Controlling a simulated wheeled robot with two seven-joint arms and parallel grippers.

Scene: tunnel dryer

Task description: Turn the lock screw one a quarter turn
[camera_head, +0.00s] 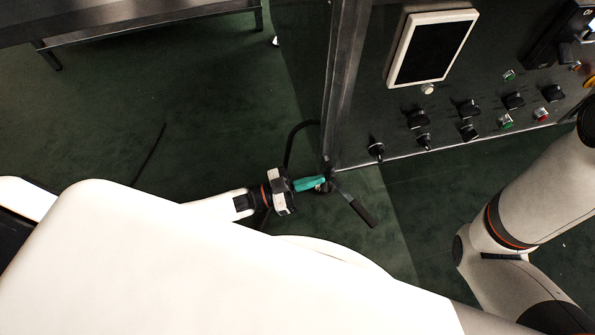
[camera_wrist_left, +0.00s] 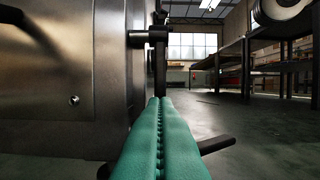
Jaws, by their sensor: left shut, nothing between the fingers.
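My left gripper (camera_head: 311,184) has teal fingers, shut with nothing between them. It points at the lower corner of the dark cabinet. The left wrist view shows the closed fingers (camera_wrist_left: 160,112) pressed together beside a steel housing. A lever with a black handle (camera_head: 358,211) sticks out just beyond the fingertips. In the left wrist view a dark bar (camera_wrist_left: 216,145) shows to the right of the fingers, and a dark clamp-like fitting (camera_wrist_left: 150,38) stands above and beyond the tips. I cannot tell which part is lock screw one, nor whether the fingers touch anything. My right gripper is out of view.
The control panel (camera_head: 455,145) carries a screen (camera_head: 433,48) and several black knobs and coloured buttons. A steel housing (camera_wrist_left: 62,110) fills the left of the wrist view. A metal table (camera_head: 150,24) stands at the upper left. The green floor between is largely clear.

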